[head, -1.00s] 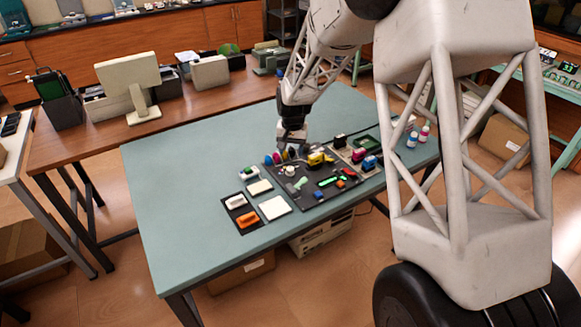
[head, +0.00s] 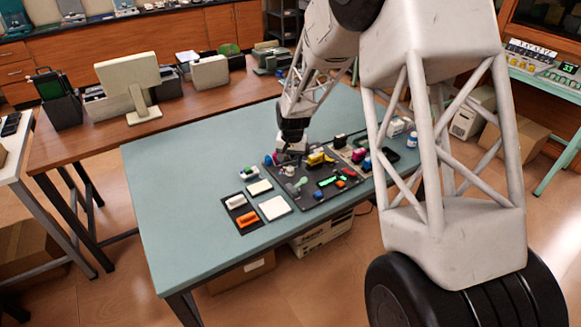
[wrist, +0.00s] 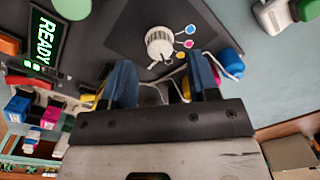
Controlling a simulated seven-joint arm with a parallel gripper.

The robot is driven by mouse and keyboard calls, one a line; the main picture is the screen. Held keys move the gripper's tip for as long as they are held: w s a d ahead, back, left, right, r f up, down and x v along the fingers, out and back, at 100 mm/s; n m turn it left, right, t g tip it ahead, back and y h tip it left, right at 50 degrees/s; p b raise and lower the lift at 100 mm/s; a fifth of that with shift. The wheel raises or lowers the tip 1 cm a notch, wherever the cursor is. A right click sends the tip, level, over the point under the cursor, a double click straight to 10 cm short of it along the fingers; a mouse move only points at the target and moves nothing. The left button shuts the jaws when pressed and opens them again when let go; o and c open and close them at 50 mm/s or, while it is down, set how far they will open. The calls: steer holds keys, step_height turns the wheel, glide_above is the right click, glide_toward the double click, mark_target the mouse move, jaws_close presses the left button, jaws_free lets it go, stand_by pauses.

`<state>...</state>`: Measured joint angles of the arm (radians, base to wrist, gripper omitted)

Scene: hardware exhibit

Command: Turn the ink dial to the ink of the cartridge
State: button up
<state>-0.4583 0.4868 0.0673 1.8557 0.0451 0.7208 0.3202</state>
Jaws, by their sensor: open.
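The white ribbed ink dial (wrist: 159,42) stands on the dark panel (wrist: 112,28) in the wrist view. Blue (wrist: 190,29) and magenta (wrist: 188,44) dots lie beside it, with a yellow dot partly visible lower down. Which ink the dial points to I cannot tell. The dial also shows below my gripper in the head view (head: 289,171). My gripper (wrist: 163,72) is open and empty, its two blue fingers apart, with the dial beyond the gap. A magenta cartridge (wrist: 47,107) and a blue cartridge (wrist: 17,104) sit at the left. Yellow parts are mostly hidden behind the fingers.
A lit READY display (wrist: 42,45) is left of the dial. A blue round object (wrist: 230,63) and a bent wire rack lie close to the right finger. A white-and-green item (wrist: 285,12) is at upper right. The left of the teal table (head: 175,200) is clear.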

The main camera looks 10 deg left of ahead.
mark_target(290, 168)
steer(key=shift+f, duration=1.6)
steer(key=shift+c, duration=0.5)
steer(key=c, duration=0.8)
steer(key=shift+c, duration=0.2)
steer(key=shift+n, duration=0.3)
steer(key=shift+a+n, duration=0.1)
steer(key=shift+n, duration=2.5)
